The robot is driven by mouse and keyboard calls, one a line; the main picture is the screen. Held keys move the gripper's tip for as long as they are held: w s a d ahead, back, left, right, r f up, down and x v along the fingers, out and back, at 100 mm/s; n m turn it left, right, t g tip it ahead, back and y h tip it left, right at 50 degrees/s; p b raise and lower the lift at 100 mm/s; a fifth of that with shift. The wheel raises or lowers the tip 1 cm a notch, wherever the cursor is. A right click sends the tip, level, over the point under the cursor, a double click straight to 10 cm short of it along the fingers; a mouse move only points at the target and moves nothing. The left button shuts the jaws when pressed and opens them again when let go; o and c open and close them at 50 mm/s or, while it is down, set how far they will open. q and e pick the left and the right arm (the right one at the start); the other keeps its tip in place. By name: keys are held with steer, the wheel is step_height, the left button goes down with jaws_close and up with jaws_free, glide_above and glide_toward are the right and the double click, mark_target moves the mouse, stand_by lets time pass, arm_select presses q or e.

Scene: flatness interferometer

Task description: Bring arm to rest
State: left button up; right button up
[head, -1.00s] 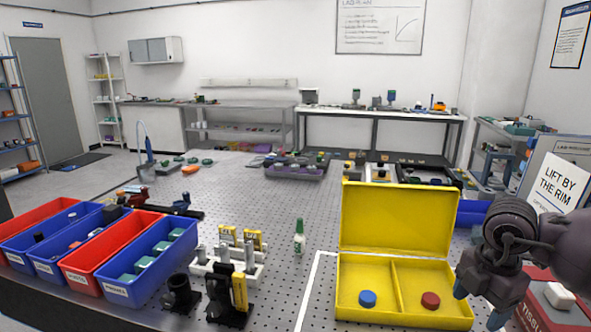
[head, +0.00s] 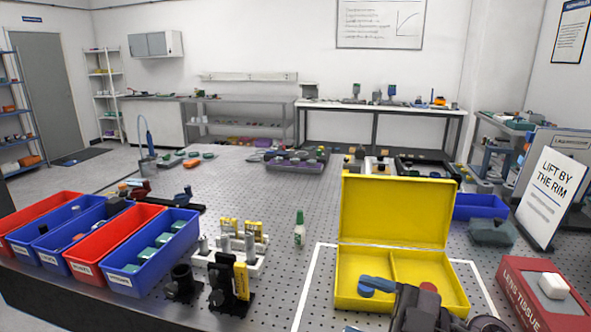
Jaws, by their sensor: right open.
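My right gripper (head: 364,306) is low in the head view, at the front of the open yellow case (head: 395,212). Its blue fingertips are apart and nothing shows between them. The upper fingertip overlaps the view of the blue disc (head: 365,291) in the case's left compartment; I cannot tell whether they touch. My left gripper is out of view.
A red lens tissue box (head: 532,300) and a "LIFT BY THE RIM" sign (head: 553,198) stand right of the case. A small green-capped bottle (head: 299,233), a white holder rack (head: 256,266) and red and blue bins (head: 150,268) are to the left.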

steer(key=d+f+m+t+h, duration=0.5)
steer(key=d+m+h, duration=0.3)
steer(key=m+h, duration=0.2)
steer(key=d+f+m+t+h, duration=0.45)
steer(key=d+m+h, duration=0.25)
steer(key=m+h, duration=0.25)
steer(key=s+d+f+m+g, duration=0.1)
steer(key=s+f+g, duration=0.6)
steer(key=s, duration=0.4)
steer(key=s+d+f+m+g, duration=0.1)
steer(key=s+f+g, duration=0.5)
steer(key=s+f, duration=0.3)
steer(key=w+f+t, duration=0.6)
steer(key=f, duration=0.1)
steer(key=shift+d+f+n+y, duration=0.15)
steer(key=shift+f+n+y, duration=0.2)
steer(key=shift+f, duration=0.05)
steer(key=shift+w+f+t, duration=0.1)
steer(key=shift+f+t, duration=0.5)
steer(key=shift+t, duration=0.35)
